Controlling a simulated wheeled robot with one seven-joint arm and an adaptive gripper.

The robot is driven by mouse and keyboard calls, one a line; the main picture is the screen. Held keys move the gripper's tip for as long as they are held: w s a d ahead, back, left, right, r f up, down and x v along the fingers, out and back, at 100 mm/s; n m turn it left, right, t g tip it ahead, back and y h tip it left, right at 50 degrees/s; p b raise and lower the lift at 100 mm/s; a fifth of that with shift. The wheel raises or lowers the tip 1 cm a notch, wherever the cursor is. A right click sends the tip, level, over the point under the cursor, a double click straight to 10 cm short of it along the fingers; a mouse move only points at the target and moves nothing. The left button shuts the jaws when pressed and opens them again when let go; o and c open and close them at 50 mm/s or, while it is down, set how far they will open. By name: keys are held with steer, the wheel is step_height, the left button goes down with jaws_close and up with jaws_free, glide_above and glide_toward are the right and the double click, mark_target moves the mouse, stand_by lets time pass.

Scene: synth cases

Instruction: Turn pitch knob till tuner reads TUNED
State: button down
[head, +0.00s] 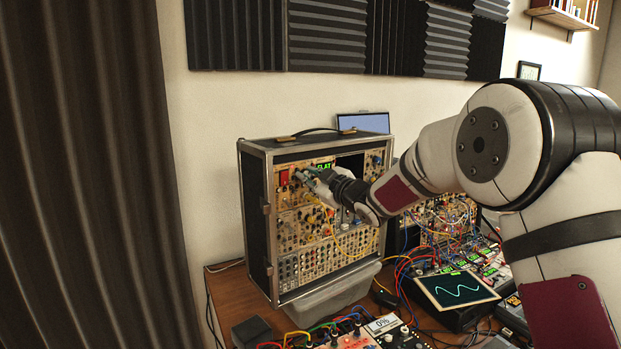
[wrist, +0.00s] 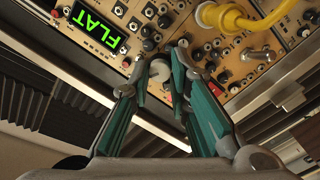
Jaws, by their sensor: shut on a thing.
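The tuner display (wrist: 95,30) reads FLAT in green letters in the wrist view, where it appears rotated. It also shows in the head view (head: 323,167), partly legible as "LAT". My gripper (wrist: 160,66) reaches the panel of the modular synth case (head: 257,215). In the head view my gripper (head: 311,177) is at the upper part of the panel, and the knob itself is hidden there.
A yellow cable (wrist: 245,22) is plugged in close to my fingers. Other knobs and switches crowd the panel. A second patched synth stands behind my arm.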

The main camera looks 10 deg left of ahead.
steer(key=m+b, duration=0.1)
steer(key=m, duration=0.3)
steer(key=c, duration=1.5)
jaws_free()
steer(key=shift+d, duration=0.1)
steer(key=v, duration=1.2)
steer(key=shift+r, duration=0.1)
